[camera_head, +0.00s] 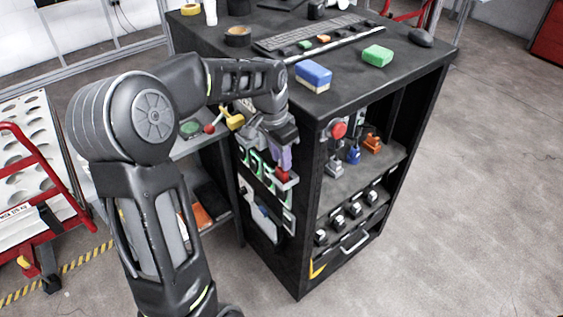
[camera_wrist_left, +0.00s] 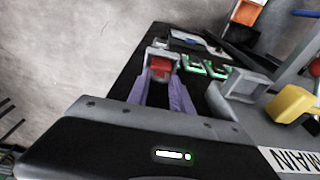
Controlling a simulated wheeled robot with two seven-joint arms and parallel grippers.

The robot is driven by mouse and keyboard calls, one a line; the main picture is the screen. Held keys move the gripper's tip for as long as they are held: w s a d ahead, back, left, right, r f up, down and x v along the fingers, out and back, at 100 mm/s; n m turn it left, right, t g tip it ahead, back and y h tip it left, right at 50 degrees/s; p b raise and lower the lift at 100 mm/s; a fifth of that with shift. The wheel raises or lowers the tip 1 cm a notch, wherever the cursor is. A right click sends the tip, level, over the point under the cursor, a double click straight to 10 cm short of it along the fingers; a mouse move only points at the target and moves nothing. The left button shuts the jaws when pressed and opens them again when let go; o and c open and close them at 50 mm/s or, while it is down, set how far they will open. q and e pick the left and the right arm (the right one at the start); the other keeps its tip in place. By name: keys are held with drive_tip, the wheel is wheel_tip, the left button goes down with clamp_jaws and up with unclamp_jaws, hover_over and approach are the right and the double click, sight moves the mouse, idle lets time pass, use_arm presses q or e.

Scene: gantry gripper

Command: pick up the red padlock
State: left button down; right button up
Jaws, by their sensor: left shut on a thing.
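The red padlock (camera_head: 282,173) is at the side of the black cabinet, low between the tips of my left gripper (camera_head: 284,163). In the left wrist view the red padlock (camera_wrist_left: 160,67) sits at the end of the purple fingers of my left gripper (camera_wrist_left: 161,80), which are shut on it. A grey bracket frames the padlock there; whether the padlock still touches the bracket I cannot tell. My right gripper is not in view.
The black cabinet (camera_head: 308,210) carries a keyboard (camera_head: 310,33), a blue sponge-like block (camera_head: 313,76) and a green block (camera_head: 377,55) on top. Green-framed brackets (camera_head: 262,176) line its side. A yellow part (camera_wrist_left: 292,103) is close at right in the wrist view. Open floor lies right.

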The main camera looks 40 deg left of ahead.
sight(280, 169)
use_arm(q)
drive_tip(key=shift+s+r+b, duration=0.1)
drive_tip(key=shift+r+b, duration=0.1)
drive_tip(key=shift+b, duration=0.1)
wheel_tip(280, 169, up, 6)
drive_tip(key=s+a+b, duration=0.3)
drive_tip(key=s, duration=0.6)
drive_tip(key=s+a+b, duration=0.2)
drive_tip(key=s, duration=0.8)
drive_tip(key=shift+a+r+b, duration=0.3)
drive_tip(key=shift+a+b, duration=0.1)
drive_tip(key=shift+r, duration=0.1)
